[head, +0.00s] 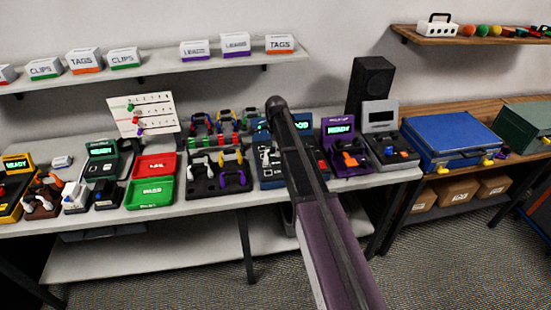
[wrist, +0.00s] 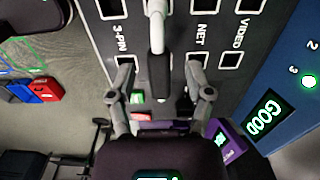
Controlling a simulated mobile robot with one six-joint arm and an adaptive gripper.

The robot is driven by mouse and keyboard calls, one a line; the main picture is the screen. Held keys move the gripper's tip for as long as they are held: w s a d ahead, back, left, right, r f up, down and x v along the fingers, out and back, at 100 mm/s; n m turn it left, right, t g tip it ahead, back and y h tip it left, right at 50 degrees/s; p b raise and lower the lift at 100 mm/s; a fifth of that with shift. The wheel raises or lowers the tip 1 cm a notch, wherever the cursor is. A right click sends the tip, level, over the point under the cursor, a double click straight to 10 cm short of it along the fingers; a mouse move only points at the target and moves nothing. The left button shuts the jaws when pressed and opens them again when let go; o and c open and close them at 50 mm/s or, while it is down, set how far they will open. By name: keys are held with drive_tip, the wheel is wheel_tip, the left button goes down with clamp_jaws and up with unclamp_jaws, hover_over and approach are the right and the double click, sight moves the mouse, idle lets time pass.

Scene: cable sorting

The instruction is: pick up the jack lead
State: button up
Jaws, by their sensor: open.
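In the wrist view a lead (wrist: 158,80) with a pale grey end and a black grip lies between the two fingers of my gripper (wrist: 159,72). The fingers are open, one on each side of it, with gaps showing. I cannot tell for certain that this is the jack lead. Behind it is a dark panel (wrist: 185,32) with square sockets marked 3-PIN, NET and VIDEO. In the head view my arm covers part of the blue tester (head: 270,178), and my gripper is hidden there.
A lit GOOD display (wrist: 265,115) is close on the right in the wrist view. In the head view, a dark holder of coloured leads (head: 218,188), red tray (head: 155,166) and green tray (head: 150,192) stand left of my arm. A purple tester (head: 345,158) stands right.

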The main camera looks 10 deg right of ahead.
clamp_jaws()
idle(0.3)
drive_tip(key=shift+r, duration=0.15)
wheel_tip(320, 180, up, 3)
drive_tip(key=p, duration=0.3)
drive_tip(key=s+a+r+p, duration=0.1)
drive_tip(key=s+a+p, duration=0.1)
drive_tip(key=s, duration=1.3)
drive_tip(key=shift+s+a+r, duration=0.3)
drive_tip(key=shift+s+r, duration=0.1)
drive_tip(key=shift+r+p, duration=1.5)
